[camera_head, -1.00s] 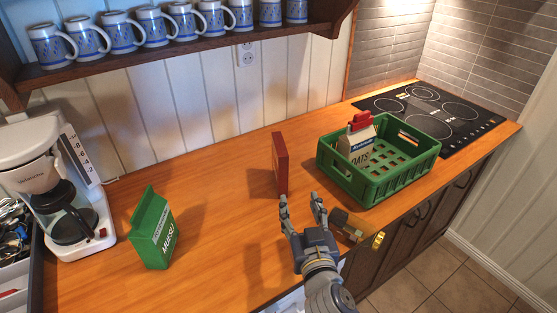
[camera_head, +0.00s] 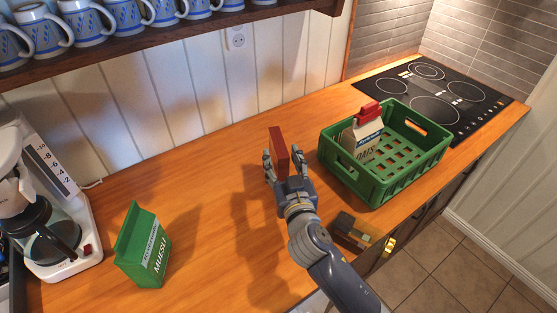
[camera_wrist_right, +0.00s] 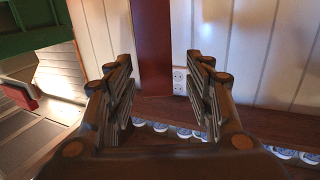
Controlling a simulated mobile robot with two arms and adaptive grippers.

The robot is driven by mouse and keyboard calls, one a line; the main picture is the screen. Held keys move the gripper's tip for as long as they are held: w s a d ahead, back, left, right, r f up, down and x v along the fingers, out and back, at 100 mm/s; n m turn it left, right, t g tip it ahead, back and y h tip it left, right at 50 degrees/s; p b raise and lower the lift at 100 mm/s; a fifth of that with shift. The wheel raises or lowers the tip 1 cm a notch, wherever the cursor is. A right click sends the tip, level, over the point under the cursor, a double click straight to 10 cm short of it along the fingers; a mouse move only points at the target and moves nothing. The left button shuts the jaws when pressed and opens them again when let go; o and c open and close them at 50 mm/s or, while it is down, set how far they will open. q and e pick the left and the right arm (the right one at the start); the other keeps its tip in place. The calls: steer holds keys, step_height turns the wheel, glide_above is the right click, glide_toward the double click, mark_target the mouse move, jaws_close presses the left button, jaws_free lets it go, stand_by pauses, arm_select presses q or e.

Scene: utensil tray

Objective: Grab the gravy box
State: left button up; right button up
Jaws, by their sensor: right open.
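A thin red box (camera_head: 278,148), which I take to be the gravy box, stands upright on the wooden counter left of the green crate. No label on it is readable. My right gripper (camera_head: 283,168) is open, with one finger on each side of the red box's lower front part. In the right wrist view the red box (camera_wrist_right: 152,45) appears ahead, between the spread fingers (camera_wrist_right: 160,85), with visible gaps to both. I cannot tell how far it reaches between them. My left gripper is not in view.
A green crate (camera_head: 371,187) holding an oats carton (camera_head: 362,140) stands to the right, before a black cooktop (camera_head: 432,95). A green muesli carton (camera_head: 143,247) and a coffee maker (camera_head: 50,235) stand left. A small dark box (camera_head: 352,228) lies near the counter's front edge.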

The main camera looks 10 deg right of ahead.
mark_target(278, 141)
steer(key=shift+w, duration=0.35)
steer(key=shift+w+r+p, duration=0.1)
steer(key=shift+w+p, duration=0.25)
steer(key=w+p, duration=0.1)
steer(key=w, duration=0.1)
steer(key=w+p, duration=0.1)
steer(key=w, duration=0.1)
steer(key=shift+d+r, duration=0.2)
steer(key=shift+w+f, duration=0.15)
steer(key=shift+w, duration=0.15)
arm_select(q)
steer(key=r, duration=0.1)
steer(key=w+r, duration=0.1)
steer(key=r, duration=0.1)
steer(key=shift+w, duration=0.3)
arm_select(e)
jaws_close()
